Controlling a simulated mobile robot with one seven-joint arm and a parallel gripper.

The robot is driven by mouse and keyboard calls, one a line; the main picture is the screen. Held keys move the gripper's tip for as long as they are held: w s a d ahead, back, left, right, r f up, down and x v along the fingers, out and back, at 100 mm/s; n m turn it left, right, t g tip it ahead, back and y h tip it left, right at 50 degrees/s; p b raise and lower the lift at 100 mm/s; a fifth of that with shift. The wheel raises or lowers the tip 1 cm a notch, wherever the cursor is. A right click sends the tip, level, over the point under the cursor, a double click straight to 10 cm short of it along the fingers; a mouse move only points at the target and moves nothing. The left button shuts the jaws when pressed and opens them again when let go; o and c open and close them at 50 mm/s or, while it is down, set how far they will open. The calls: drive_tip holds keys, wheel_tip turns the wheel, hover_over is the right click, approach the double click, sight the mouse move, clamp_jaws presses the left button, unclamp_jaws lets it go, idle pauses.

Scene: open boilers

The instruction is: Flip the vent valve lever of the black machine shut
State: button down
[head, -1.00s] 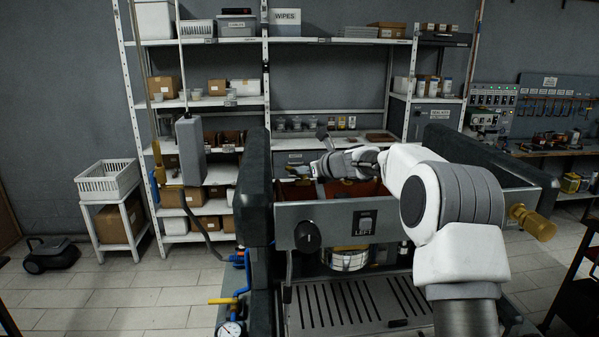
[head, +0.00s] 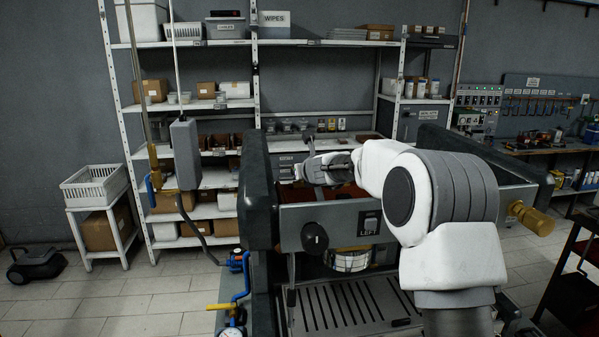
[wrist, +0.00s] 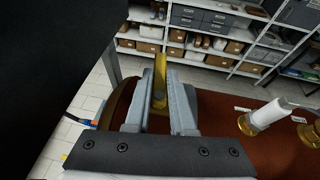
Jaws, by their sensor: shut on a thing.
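The black machine (head: 257,190) stands in front of me with its top open. In the wrist view a flat brass lever (wrist: 159,78) stands upright between the two grey fingers of my gripper (wrist: 158,100). My gripper is shut on this lever; I take it for the vent valve lever. The valve body below it is mostly hidden by the fingers. In the head view my gripper (head: 300,172) is over the machine's open top, towards the left side, and the lever cannot be made out there.
A reddish-brown boiler surface (wrist: 225,115) lies beside my fingers, with a white cylinder on a brass base (wrist: 262,117) on it. The machine's dark side panels rise left and right. A shelf rack (head: 215,109) stands behind. Open floor (head: 100,300) lies at left.

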drive_tip(key=shift+m+h, duration=0.6)
drive_tip(key=shift+h, duration=0.4)
drive_tip(key=shift+d, duration=0.1)
drive_tip(key=c, duration=0.8)
unclamp_jaws()
drive_tip(key=shift+o, duration=0.2)
drive_tip(key=shift+s, duration=0.1)
drive_tip(key=b+v, duration=0.1)
drive_tip(key=v, duration=1.6)
drive_tip(key=shift+s, duration=0.15)
